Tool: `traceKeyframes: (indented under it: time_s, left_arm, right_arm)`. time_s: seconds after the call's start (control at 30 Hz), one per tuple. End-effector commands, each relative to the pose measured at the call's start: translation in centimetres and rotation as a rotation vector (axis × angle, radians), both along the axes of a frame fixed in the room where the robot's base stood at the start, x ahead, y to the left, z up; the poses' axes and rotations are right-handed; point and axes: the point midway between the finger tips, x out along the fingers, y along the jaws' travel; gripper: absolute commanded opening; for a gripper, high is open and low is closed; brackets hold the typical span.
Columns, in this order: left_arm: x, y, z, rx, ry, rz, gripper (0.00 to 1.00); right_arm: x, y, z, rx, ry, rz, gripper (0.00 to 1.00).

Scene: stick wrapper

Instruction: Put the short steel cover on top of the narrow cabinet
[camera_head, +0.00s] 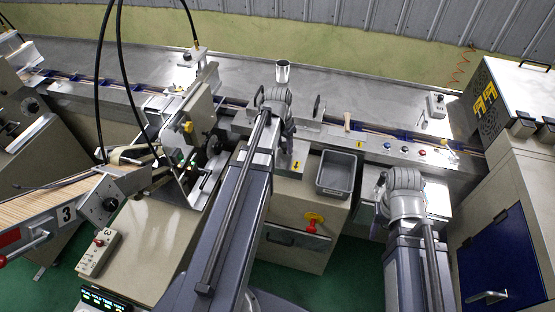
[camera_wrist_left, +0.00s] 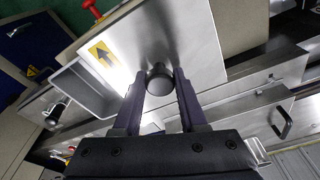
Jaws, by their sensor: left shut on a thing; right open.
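The short steel cover (camera_wrist_left: 185,40) is a flat shiny plate with a black knob and a yellow arrow label. My left gripper (camera_wrist_left: 160,82) has its two dark fingers on either side of the knob, shut on it. In the head view the cover (camera_head: 299,152) is partly hidden by my left arm and gripper (camera_head: 287,132). It lies over the back left of the narrow cabinet (camera_head: 318,207); I cannot tell whether it touches the top. My right gripper (camera_head: 384,180) is open and empty, right of the cabinet, its fingers mostly hidden.
A grey bin (camera_head: 337,173) sits on the cabinet top, close to the right of the cover. A red knob (camera_head: 313,222) is on the cabinet front. A steel cup (camera_head: 282,71) stands on the bench behind. A machine with a blue door (camera_head: 497,255) stands at right.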

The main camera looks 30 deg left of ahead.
Motion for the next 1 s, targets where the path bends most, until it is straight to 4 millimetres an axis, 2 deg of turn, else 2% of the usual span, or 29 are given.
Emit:
traceKeyframes:
  time_s: [0.33, 0.47, 0.8, 1.0]
  left_arm:
    - [0.0, 0.0, -0.4, 0.000, 0.000, 0.000, 0.00]
    - [0.0, 0.0, -1.6, 0.000, 0.000, 0.000, 0.00]
    - [-0.1, 0.0, -6.2, 0.000, 0.000, 0.000, 0.00]
    - [-0.1, 0.0, -6.3, 0.000, 0.000, 0.000, 0.00]
  right_arm:
    - [-0.1, 0.0, -0.4, 0.000, 0.000, 0.000, 0.50]
    - [0.0, 0.0, -1.6, 0.000, 0.000, 0.002, 0.50]
    - [-0.1, 0.0, -6.2, -0.001, 0.000, 0.003, 0.50]
    - [-0.1, 0.0, -6.3, -0.001, 0.000, 0.003, 0.50]
